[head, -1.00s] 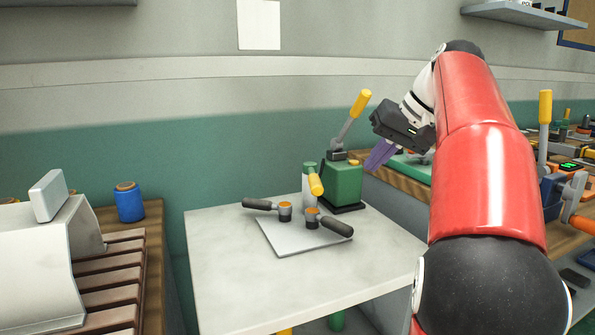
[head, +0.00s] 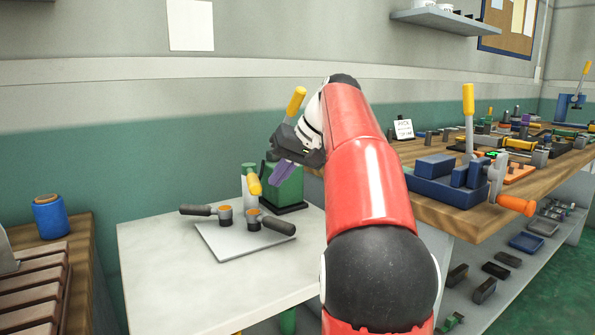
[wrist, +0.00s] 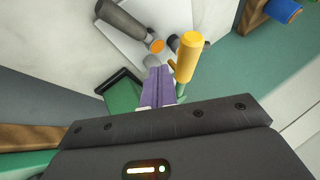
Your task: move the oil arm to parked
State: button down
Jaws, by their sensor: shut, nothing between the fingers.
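A green machine (head: 288,192) stands at the back right of the white table. A lever with a yellow handle (head: 296,101) rises from it, leaning right. A second yellow grip (head: 254,185) points forward at its front left. I cannot tell which is the oil arm. My gripper (head: 284,173) is shut and empty in front of the machine's upper part. In the wrist view, the purple fingers (wrist: 158,84) are together beside a yellow handle (wrist: 189,58), with the green machine (wrist: 121,92) partly hidden below. Contact with the handle cannot be told.
A wooden bench (head: 440,212) at right carries a blue lever machine (head: 445,188). A blue spool (head: 49,217) stands at left.

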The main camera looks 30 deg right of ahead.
jog(key=shift+w+a, duration=0.25)
jog(key=shift+a, duration=0.5)
